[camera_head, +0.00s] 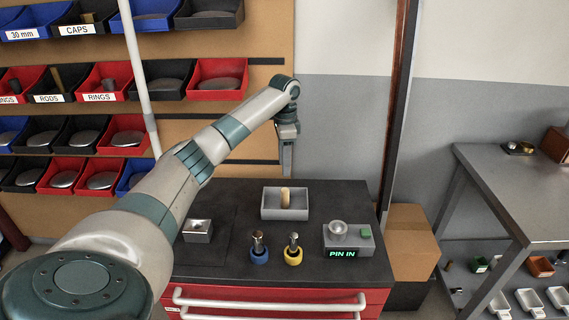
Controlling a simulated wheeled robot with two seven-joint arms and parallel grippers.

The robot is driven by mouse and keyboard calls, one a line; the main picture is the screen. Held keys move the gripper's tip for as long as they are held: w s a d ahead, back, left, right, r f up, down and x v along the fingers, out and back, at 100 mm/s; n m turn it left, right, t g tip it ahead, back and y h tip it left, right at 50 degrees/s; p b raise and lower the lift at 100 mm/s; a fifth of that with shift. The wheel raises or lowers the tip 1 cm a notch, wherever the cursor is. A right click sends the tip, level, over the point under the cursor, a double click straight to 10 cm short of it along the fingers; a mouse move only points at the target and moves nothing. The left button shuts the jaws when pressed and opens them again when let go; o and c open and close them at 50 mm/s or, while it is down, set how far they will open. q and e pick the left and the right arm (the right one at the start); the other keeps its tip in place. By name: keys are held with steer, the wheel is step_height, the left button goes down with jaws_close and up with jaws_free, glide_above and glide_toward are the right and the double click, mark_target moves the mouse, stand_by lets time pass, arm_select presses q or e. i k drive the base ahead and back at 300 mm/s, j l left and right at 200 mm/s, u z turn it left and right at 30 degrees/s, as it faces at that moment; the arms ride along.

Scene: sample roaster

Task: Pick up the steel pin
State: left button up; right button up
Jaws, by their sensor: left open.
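On the dark top of the red cart, a short metal post with a blue collar (258,248) and another with a yellow collar (293,249) stand upright side by side. A tan, brass-like cylinder (285,197) stands upright in a grey tray (270,213) behind them. I cannot tell surely which piece is the steel pin. My left gripper (287,165) is open, points down and hangs above and behind the tray, apart from everything on the cart. It is seen edge-on, with nothing visible in it. My right gripper is out of view.
A grey device (358,241) with a small round cup and a green "PIN IN" display stands at the cart's right. A metal block (198,231) stands at the left, near my arm. Part bins fill the back wall. A grey bench (510,185) stands at the right.

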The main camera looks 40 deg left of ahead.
mark_target(258, 240)
steer(key=u, duration=1.45)
